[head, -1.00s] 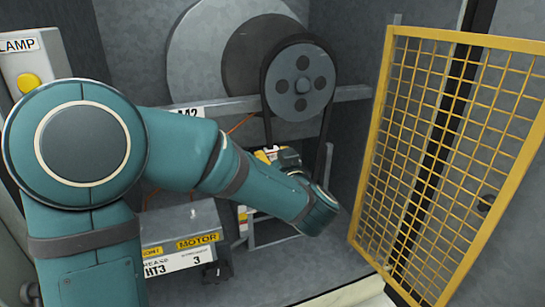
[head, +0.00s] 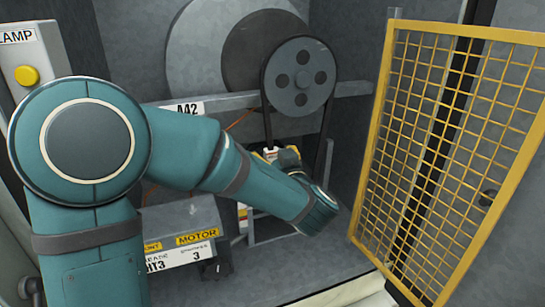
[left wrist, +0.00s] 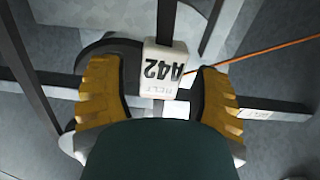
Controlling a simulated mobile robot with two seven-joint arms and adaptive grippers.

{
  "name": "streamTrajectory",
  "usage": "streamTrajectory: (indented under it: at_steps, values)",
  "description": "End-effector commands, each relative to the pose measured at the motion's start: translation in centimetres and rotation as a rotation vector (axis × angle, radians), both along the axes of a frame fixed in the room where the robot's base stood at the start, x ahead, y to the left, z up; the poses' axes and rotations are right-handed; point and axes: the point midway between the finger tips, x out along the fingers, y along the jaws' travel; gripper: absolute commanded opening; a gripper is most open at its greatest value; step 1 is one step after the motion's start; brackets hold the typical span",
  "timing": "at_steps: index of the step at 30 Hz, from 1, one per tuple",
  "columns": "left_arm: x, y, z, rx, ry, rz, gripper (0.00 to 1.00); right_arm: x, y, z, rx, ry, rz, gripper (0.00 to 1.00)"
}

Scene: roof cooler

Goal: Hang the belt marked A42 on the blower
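The black belt (head: 267,118) loops over the grey blower pulley (head: 300,78) in the head view, and its two strands hang down from it. In the left wrist view, the belt's white tag (left wrist: 164,70) reads A42 upside down, on a dark strand. My left gripper (left wrist: 163,85) has its yellow fingers apart on either side of the tag, with gaps visible. In the head view my left gripper (head: 270,155) is below the pulley, largely hidden by my forearm. The belt's lower end is hidden there. My right gripper is not in view.
A white A42 label (head: 187,108) is on the grey rail (head: 225,105). The motor box (head: 190,220) stands below left. A yellow mesh guard (head: 450,150) stands at the right. An orange wire (left wrist: 270,47) runs behind.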

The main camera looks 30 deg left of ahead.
Motion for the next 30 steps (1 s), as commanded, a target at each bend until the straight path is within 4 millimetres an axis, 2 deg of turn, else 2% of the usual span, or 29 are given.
streamTrajectory:
  at_steps: [11,24,30]
  values:
    - [-0.5,-0.7,0.0,-0.001,0.001,-0.002,0.62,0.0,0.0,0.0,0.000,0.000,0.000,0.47]
    - [-5.9,-6.8,0.0,0.001,0.001,-0.005,0.62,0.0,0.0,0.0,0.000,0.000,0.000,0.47]
    - [-7.5,-8.5,0.0,0.000,0.000,-0.002,0.62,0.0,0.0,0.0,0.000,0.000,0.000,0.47]
